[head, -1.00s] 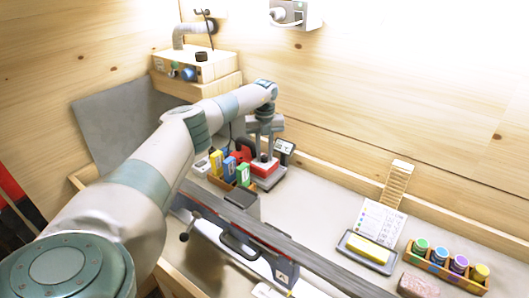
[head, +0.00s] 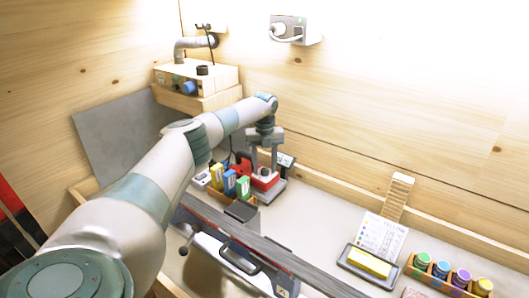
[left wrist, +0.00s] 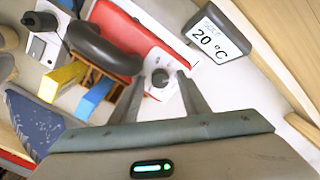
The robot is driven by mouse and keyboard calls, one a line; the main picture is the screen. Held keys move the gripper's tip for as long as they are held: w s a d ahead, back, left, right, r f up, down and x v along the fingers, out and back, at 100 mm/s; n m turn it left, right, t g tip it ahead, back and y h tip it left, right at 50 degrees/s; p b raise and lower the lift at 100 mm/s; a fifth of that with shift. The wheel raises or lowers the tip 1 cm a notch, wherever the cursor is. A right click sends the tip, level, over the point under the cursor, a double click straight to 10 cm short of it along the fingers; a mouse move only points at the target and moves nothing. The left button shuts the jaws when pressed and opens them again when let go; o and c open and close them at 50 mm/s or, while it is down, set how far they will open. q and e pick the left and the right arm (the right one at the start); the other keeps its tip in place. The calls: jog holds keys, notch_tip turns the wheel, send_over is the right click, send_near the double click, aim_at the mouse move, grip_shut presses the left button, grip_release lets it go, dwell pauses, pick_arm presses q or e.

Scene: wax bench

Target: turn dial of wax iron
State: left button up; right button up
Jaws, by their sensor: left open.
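The wax iron (head: 264,181) is red with a white end and stands on the bench behind the clamped ski; it fills the upper middle of the left wrist view (left wrist: 122,42). Its black handle (left wrist: 98,48) arches over the red body. The small grey dial (left wrist: 160,77) sits on the white end. My left gripper (left wrist: 166,92) is open, with one finger on either side of the dial; I cannot tell whether either finger touches it. In the head view, my left gripper (head: 264,160) is above the iron and partly hides it. A display (left wrist: 220,35) beside the iron reads 20 °C.
A wooden box of coloured wax blocks (head: 229,184) stands close to the left of the iron. The ski (head: 265,246) crosses in front. A tray with a yellow block (head: 369,263) and a rack of coloured jars (head: 440,270) are at the right. Bench between is clear.

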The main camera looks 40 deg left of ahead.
aim_at(264, 170)
pick_arm(q)
notch_tip(264, 170, up, 17)
jog(key=b, duration=0.5)
jog(key=shift+s, duration=0.15)
dwell(0.7)
